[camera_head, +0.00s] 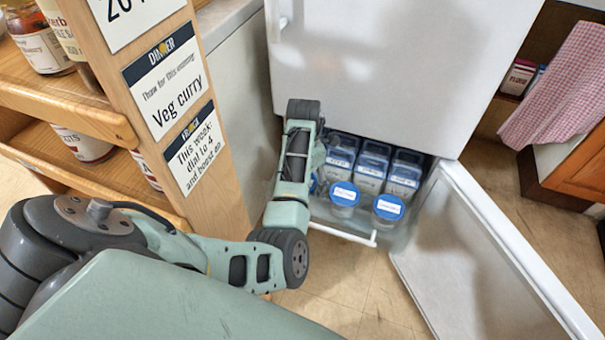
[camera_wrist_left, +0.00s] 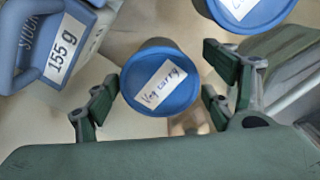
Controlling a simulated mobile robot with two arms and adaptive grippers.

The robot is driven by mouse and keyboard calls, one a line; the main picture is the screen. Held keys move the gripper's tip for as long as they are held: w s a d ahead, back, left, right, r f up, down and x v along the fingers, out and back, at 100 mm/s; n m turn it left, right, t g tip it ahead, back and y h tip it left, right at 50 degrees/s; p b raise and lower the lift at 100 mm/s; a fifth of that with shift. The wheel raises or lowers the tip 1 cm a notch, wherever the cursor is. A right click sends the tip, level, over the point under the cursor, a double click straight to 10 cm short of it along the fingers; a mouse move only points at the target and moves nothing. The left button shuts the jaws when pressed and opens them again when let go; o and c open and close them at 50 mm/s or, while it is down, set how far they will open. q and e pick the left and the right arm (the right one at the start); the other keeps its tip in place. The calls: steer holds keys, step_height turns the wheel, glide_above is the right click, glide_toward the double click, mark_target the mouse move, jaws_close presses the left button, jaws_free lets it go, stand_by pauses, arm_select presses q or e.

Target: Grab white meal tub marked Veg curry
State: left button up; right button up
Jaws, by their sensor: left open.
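In the left wrist view, a round tub with a blue lid (camera_wrist_left: 158,88) has a white label reading "Veg curry". My left gripper (camera_wrist_left: 158,96) is open, with one finger on each side of this tub; I cannot tell whether either finger touches it. The tub's body is mostly hidden under its lid. In the head view, my left arm reaches down to the open freezer drawer (camera_head: 342,234), and its gripper is hidden behind the arm. A bit of blue lid (camera_head: 313,184) shows beside the arm; its label is hidden. My right gripper is not in view.
Two blue-lidded tubs (camera_head: 344,194) (camera_head: 388,208) and several blue-topped boxes (camera_head: 370,167) share the drawer. A box marked 155 g (camera_wrist_left: 58,48) is left of the gripper. The freezer door (camera_head: 475,265) hangs open right; a wooden shelf (camera_head: 190,130) stands left.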

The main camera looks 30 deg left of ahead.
arm_select(q)
steer(key=f, duration=0.1)
steer(key=f+b, duration=0.1)
steer(key=f, duration=0.1)
steer(key=shift+a+f, duration=0.3)
steer(key=shift+f, duration=0.65)
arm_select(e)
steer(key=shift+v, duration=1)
arm_select(q)
steer(key=shift+c, duration=0.4)
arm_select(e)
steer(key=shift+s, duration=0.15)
arm_select(q)
steer(key=c, duration=1.5)
